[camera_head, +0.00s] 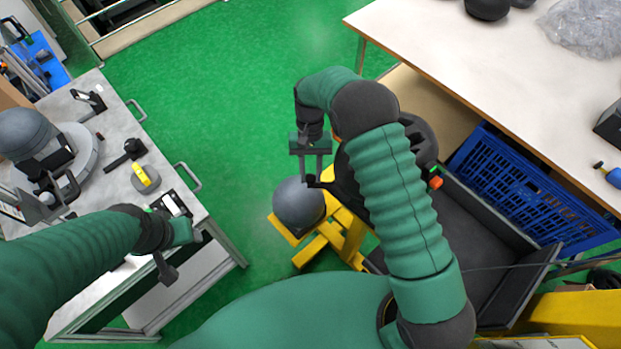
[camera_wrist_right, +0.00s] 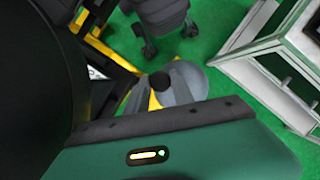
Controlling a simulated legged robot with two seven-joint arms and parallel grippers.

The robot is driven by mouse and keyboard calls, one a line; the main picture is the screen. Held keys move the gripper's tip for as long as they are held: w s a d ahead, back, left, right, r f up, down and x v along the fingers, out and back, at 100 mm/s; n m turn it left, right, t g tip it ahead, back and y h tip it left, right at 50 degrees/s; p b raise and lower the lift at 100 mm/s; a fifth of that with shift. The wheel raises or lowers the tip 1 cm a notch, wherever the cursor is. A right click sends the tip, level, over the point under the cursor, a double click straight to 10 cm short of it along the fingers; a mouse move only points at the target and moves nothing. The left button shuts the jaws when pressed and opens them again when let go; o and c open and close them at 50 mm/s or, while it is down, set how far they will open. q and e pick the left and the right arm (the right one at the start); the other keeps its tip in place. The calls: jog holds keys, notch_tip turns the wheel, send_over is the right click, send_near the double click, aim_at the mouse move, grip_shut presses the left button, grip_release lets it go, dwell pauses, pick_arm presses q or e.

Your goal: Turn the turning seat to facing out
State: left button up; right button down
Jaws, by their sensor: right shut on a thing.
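The turning seat is a dark seat (camera_head: 346,186) with orange bits, mostly hidden behind my right arm in the head view. It appears to sit over a yellow frame (camera_head: 345,235). My right gripper (camera_head: 314,181) points down at the seat's left side and is shut on a dark part of it. The exact grip is too small to make out. In the right wrist view a large dark shape fills the left side; I cannot tell whether it is the seat. My left gripper (camera_head: 172,265) hangs by the grey table's front corner; its finger gap is unclear.
A grey ball (camera_head: 298,203) rests by the yellow frame, just below the right gripper. The grey table (camera_head: 118,122) at left holds tools and a round plate. A pale table (camera_head: 460,60) and blue crate (camera_head: 530,190) stand right. Green floor (camera_head: 220,90) is clear between.

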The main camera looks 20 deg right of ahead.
jog(key=shift+w+d+m, duration=0.25)
jog(key=shift+w+m, duration=0.15)
jog(key=shift+w, duration=0.2)
jog(key=shift+w+r, duration=0.1)
jog(key=shift+w, duration=0.05)
jog(key=c, duration=1.4)
grip_release()
jog(key=shift+o, duration=1.4)
jog(key=v, duration=1.6)
jog(key=shift+d+r+b, duration=0.3)
jog(key=shift+d+b, duration=0.05)
jog(key=shift+b, duration=0.05)
